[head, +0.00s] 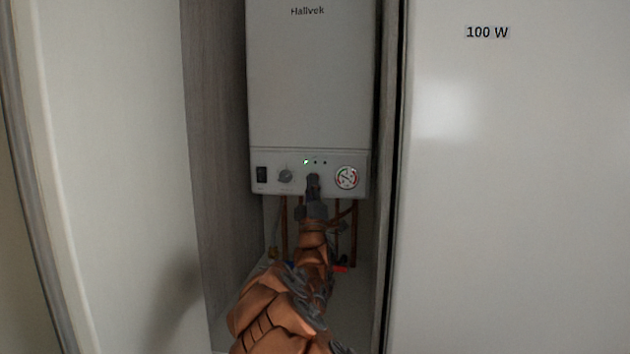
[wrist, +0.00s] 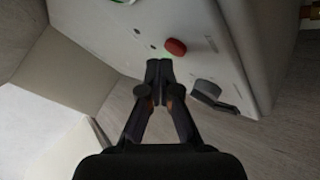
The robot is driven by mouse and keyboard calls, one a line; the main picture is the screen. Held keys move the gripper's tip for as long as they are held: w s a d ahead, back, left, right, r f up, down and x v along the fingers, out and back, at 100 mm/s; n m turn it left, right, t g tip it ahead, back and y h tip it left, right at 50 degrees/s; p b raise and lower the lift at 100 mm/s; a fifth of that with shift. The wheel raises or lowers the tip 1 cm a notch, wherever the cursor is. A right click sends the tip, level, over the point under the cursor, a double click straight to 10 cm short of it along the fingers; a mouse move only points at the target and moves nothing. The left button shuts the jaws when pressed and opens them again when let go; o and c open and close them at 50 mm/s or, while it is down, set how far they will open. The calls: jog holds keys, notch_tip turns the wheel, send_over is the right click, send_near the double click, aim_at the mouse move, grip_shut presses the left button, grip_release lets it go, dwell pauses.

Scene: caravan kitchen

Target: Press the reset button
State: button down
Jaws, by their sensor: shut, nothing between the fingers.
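The white boiler (head: 308,80) hangs in a narrow alcove with a control panel along its bottom. In the wrist view a red round button (wrist: 176,46), likely the reset button, sticks out of the panel. My gripper (head: 313,180) is shut and empty, pointing at the panel between the knob and the gauge; it hides the button in the head view. In the wrist view the closed fingertips (wrist: 158,65) appear just below and left of the red button. A small gap shows between them in the picture; I cannot tell the depth.
A grey knob (head: 286,175) and black rocker switch (head: 262,174) are left of my fingertips, a round gauge (head: 347,177) right. A green light (head: 306,161) glows above. Copper pipes (head: 354,235) run below. A white door marked 100 W (head: 510,180) and a wooden side wall (head: 215,150) flank the alcove.

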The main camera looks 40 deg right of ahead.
jog(key=s+a+b, duration=0.3)
jog(key=a+b, duration=0.2)
jog(key=shift+s, duration=0.25)
dwell(0.3)
jog(key=shift+w, duration=0.1)
dwell(0.8)
